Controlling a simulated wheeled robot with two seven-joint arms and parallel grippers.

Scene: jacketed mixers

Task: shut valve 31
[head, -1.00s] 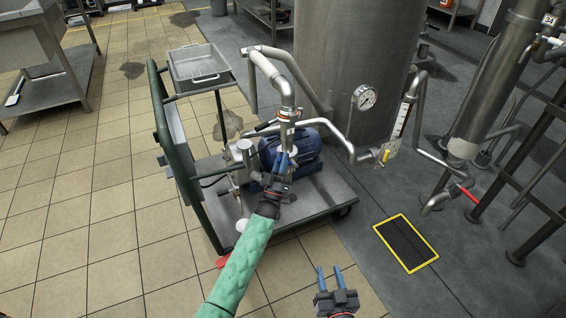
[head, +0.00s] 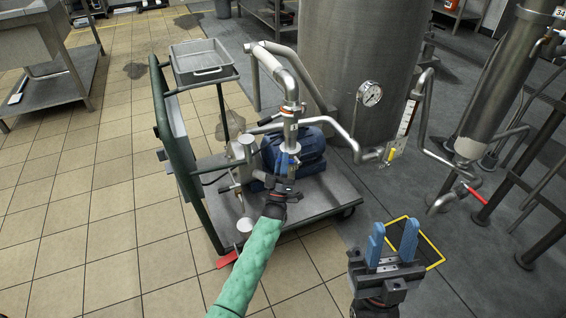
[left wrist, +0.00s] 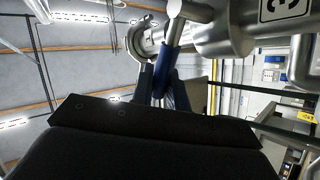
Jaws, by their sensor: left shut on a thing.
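My left gripper (head: 284,163) is at the upright pipe on the pump cart. In the left wrist view it (left wrist: 161,88) is shut on a blue valve lever (left wrist: 164,66), whose bare metal end joins a steel fitting. A tag (left wrist: 284,8) on the pipe there shows a 3; the rest is cut off, so I cannot read the full number. In the head view the lever is mostly hidden by the gripper. My right gripper (head: 392,240) is open and empty at the lower right, above the floor.
The green-framed cart (head: 330,195) carries a blue motor (head: 305,150) and pipes. Behind it stands a large steel tank (head: 345,60) with a gauge (head: 370,93). A red-handled valve (head: 472,193) is at the right.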

